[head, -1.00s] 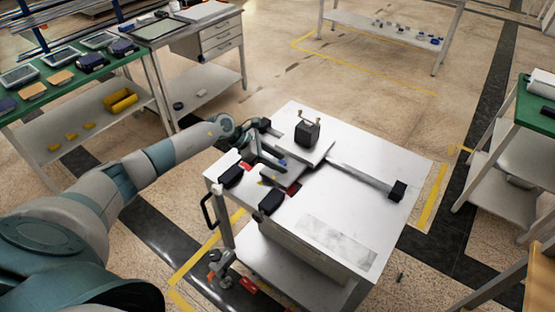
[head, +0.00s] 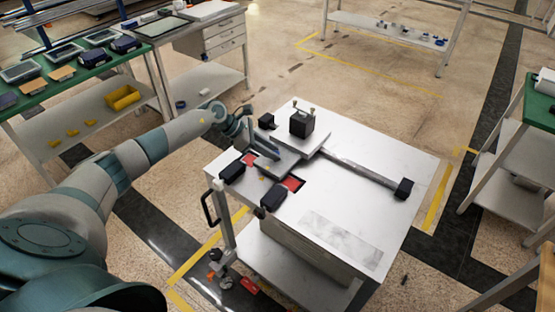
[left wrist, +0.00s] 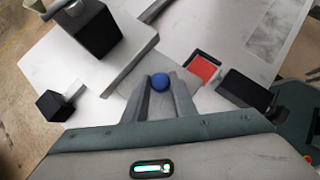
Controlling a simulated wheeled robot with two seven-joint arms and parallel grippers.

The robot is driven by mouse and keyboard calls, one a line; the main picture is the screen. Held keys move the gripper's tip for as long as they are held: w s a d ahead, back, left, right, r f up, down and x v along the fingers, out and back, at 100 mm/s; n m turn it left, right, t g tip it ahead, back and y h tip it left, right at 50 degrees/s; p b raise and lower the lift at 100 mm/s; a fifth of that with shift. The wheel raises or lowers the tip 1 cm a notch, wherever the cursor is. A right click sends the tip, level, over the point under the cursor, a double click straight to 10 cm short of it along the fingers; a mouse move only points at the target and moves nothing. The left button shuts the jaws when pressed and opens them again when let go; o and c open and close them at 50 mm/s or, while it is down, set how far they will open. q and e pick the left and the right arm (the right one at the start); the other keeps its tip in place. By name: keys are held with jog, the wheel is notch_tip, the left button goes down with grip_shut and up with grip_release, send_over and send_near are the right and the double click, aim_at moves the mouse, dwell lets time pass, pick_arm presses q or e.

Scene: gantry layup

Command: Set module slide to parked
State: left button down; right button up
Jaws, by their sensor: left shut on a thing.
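The module slide is a pale flat plate (head: 308,140) carrying a black block (head: 301,124) with a small handle on top. It sits at the far left end of a rail (head: 360,172), close to a black end stop (head: 266,120). My left gripper (head: 274,155) is at the plate's near edge. The end stop (left wrist: 53,106) shows there too, a small gap from the plate. The knob is hidden in the head view. My right gripper is out of view.
Another black end stop (head: 403,188) marks the rail's right end. Two dark blocks (head: 232,172) (head: 272,198) and red patches (head: 293,183) lie near the table's front left. A green-topped bench (head: 70,72) stands at the left.

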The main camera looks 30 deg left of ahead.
pick_arm(q)
jog(key=shift+a, duration=0.15)
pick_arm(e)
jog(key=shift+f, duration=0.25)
pick_arm(q)
jog(key=c, duration=1.5)
grip_release()
jog(key=shift+s+a+r, duration=0.2)
jog(key=shift+a+r, duration=0.1)
jog(key=shift+r, duration=0.05)
jog(key=shift+b+v, duration=2.8)
jog(key=shift+v, duration=5.4)
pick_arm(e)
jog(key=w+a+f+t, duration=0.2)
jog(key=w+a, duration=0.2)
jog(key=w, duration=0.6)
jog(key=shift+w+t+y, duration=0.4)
